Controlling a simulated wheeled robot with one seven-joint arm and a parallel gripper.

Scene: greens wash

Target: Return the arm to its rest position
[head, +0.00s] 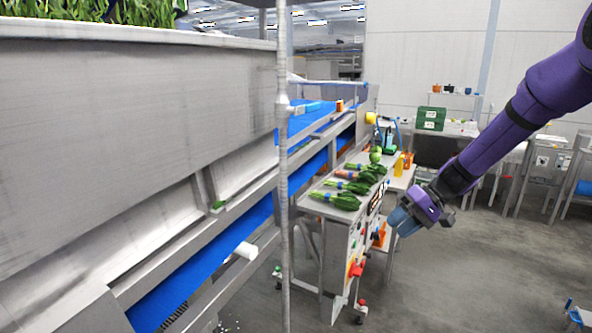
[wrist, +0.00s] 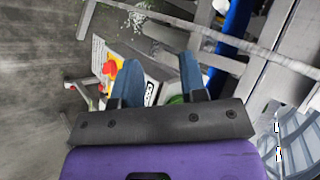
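My purple arm reaches in from the upper right of the head view and slants down to the left. My gripper (head: 403,219) hangs in the air at its end, to the right of the steel cart. In the wrist view my gripper (wrist: 159,70) has its two blue fingers spread apart, with nothing held between them. Part of the cart's side shows beyond the fingers.
Bunches of leafy greens (head: 341,200) lie on the cart top. A steel wash line with a blue conveyor belt (head: 200,262) fills the left. A green crate (head: 431,118) stands on a back table. Grey floor (head: 480,270) is open at lower right.

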